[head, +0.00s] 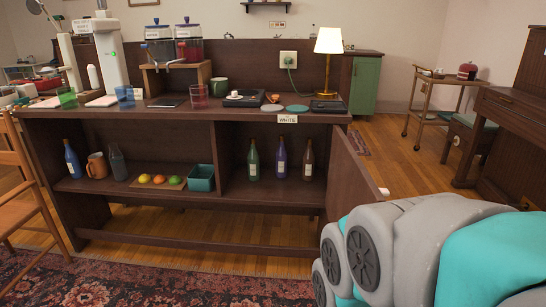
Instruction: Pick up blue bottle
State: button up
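A blue bottle (72,159) with a pale label stands upright at the far left end of the open shelf in the dark wooden counter. A grey-blue bottle (118,164) stands beyond the mug. In the right compartment stand a green bottle (254,161), a purple-blue bottle (280,161) and a brown bottle (307,161), all upright with labels. My arm fills the lower right, well away from the blue bottle. My gripper is not in view.
A board (157,182) with several fruits and a teal box (201,178) sit on the shelf. A cabinet door (355,184) hangs open at the counter's right end, beside my arm. A wooden chair (30,200) stands at the left. The rug (150,288) in front looks clear.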

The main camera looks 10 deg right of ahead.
aim_at(72, 159)
jog(key=i+l+u, duration=0.1)
jog(key=l, duration=0.35)
jog(key=i+l+u, duration=0.15)
jog(key=l, duration=0.35)
jog(key=i+l+u, duration=0.1)
jog(key=l, duration=0.35)
jog(key=i+l+u, duration=0.15)
jog(key=l, duration=0.35)
jog(key=k, duration=0.45)
jog(key=i+j+u, duration=0.2)
jog(key=i+j, duration=0.65)
jog(key=j, duration=0.3)
jog(key=i+j+u, duration=0.25)
jog(key=i+j, duration=0.7)
jog(key=i+j+u, duration=0.2)
jog(key=i+j, duration=0.65)
jog(key=i, duration=0.15)
jog(key=i+j, duration=0.15)
jog(key=i, duration=0.15)
jog(key=i+j, duration=0.15)
jog(key=i+u, duration=0.05)
jog(key=i, duration=0.05)
